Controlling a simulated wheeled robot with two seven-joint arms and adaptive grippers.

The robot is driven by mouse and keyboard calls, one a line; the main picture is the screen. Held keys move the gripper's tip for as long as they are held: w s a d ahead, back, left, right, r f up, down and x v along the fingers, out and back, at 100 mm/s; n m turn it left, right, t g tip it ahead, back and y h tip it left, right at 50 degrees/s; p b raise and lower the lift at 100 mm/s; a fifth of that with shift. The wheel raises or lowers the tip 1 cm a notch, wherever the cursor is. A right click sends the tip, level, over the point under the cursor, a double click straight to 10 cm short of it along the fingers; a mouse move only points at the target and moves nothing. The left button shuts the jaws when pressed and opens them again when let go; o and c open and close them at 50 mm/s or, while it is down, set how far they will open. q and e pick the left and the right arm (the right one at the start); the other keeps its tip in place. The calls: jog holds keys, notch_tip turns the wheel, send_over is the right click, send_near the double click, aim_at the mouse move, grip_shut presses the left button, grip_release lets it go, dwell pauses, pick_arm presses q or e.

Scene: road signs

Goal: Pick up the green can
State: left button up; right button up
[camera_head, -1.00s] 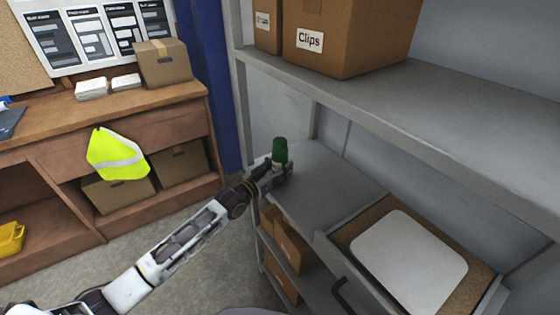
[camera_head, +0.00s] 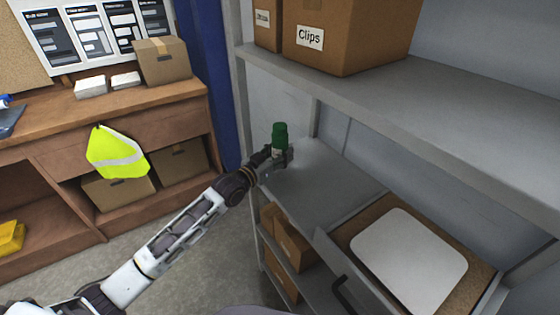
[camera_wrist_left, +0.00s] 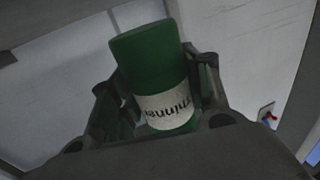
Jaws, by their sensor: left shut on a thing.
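The green can (camera_head: 279,135) is upright in my left gripper (camera_head: 281,155), above the left end of the grey shelf surface (camera_head: 325,180). In the left wrist view the can (camera_wrist_left: 150,60) stands between the two fingers of the gripper (camera_wrist_left: 158,92). It has a green top and a white label with dark lettering that reads upside down. The fingers are shut on its sides. The can's lower end is hidden by the gripper. My right gripper is not in view.
An upper shelf (camera_head: 400,110) with a cardboard box marked Clips (camera_head: 345,45) overhangs to the right. A drawer (camera_head: 355,300) holding a white panel (camera_head: 408,260) is at lower right. A wooden bench (camera_head: 120,115) with a yellow vest (camera_head: 115,155) stands left. Grey shelf space right of the can is clear.

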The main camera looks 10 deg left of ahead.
aim_at(274, 143)
pick_arm(q)
jog(key=shift+r, duration=2.75)
